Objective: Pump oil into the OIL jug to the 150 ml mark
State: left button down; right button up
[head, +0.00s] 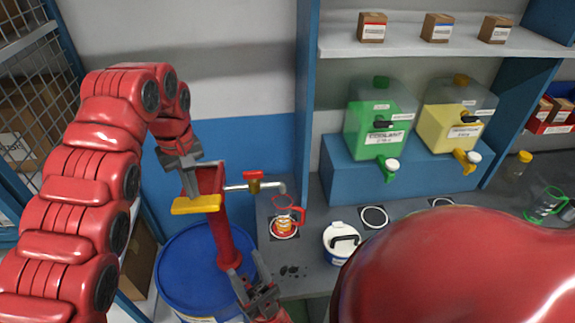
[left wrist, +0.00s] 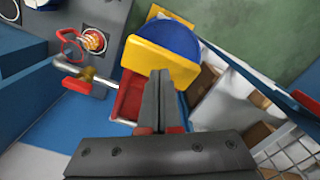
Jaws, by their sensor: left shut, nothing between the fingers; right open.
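The red pump (head: 222,243) stands upright on a blue drum (head: 180,262). Its yellow handle (head: 196,204) also shows in the left wrist view (left wrist: 150,62). The spout (head: 270,187), with a small red-and-yellow valve, reaches over a clear jug with a red handle (head: 284,222). Amber liquid shows in the jug, also in the left wrist view (left wrist: 90,42); its marks are too small to read. My left gripper (head: 190,190) is shut and empty, fingertips against or just above the yellow handle. My right gripper (head: 262,288) is open near the drum's right edge.
A white tub with a dark handle (head: 341,240) stands right of the jug. Green (head: 378,125) and yellow (head: 455,122) tapped containers sit on a blue riser. My red arm hides the lower right. A wire rack (head: 35,105) stands at the left.

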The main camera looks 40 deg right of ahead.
aim_at(196, 201)
dwell(0.6)
pick_arm(q)
jog(key=shift+f+b, duration=2.4)
jog(key=shift+f, duration=0.15)
jog(key=shift+f+b, duration=2.15)
jog(key=shift+f, duration=0.55)
jog(key=shift+r, duration=0.1)
notch_tip(196, 201, up, 11)
jog(key=p, duration=0.7)
jog(key=shift+f, duration=0.2)
jog(key=shift+f, duration=0.15)
